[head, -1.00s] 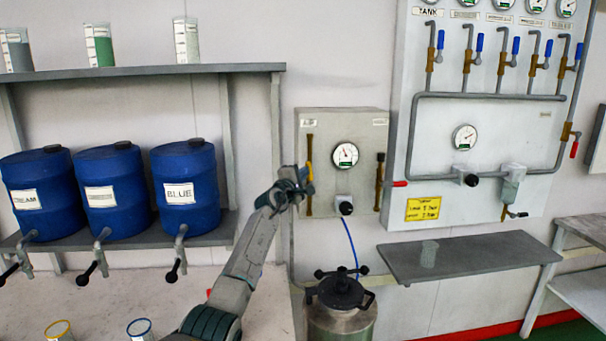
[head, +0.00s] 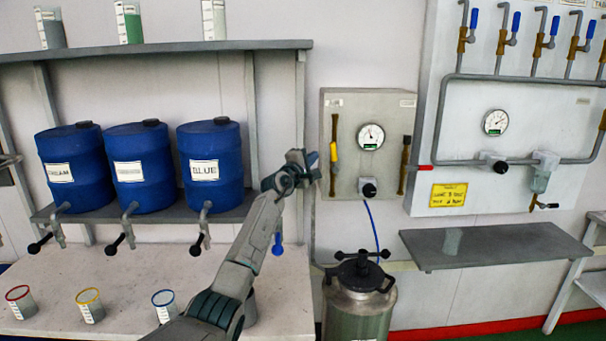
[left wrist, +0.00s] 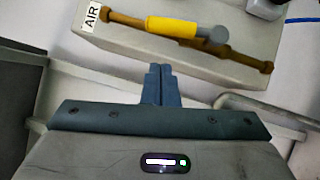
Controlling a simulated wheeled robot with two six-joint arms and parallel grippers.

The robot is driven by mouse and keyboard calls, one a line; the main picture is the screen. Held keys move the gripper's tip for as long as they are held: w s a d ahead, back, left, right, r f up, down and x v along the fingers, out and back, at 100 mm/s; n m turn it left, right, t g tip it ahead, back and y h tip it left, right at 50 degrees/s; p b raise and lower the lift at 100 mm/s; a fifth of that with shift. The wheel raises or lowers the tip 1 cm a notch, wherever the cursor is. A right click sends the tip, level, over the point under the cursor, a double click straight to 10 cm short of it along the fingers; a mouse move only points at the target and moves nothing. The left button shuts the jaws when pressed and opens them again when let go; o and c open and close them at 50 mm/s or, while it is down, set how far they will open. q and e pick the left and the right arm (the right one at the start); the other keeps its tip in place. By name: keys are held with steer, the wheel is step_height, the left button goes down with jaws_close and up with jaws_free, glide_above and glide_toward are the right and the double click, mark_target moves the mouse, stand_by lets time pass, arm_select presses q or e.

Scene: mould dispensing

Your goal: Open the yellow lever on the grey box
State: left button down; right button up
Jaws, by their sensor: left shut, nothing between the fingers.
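The grey box (head: 388,110) hangs on the wall right of centre in the head view. Its yellow lever (head: 334,160) lies along the brown vertical pipe at the box's left side. In the left wrist view the yellow lever (left wrist: 172,27) runs along the pipe near the "AIR" label, with a grey round end beside it. My left gripper (head: 310,161) is shut and empty, just left of the box and apart from the lever in the head view. Its closed fingers (left wrist: 160,74) point towards the box below the lever in the left wrist view. My right gripper is not in view.
A pressure gauge (head: 371,137) and a black knob (head: 369,190) sit on the box. A metal tank (head: 358,305) stands below, joined by a blue hose (head: 374,225). Blue barrels (head: 143,165) stand on the shelf at left. A grey shelf (head: 495,246) juts out at right.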

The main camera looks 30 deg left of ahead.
arm_select(q)
steer(key=s+b, duration=0.2)
steer(key=s, duration=0.7)
steer(key=shift+s+d, duration=0.2)
steer(key=shift+w+f, duration=0.1)
steer(key=shift+f, duration=0.1)
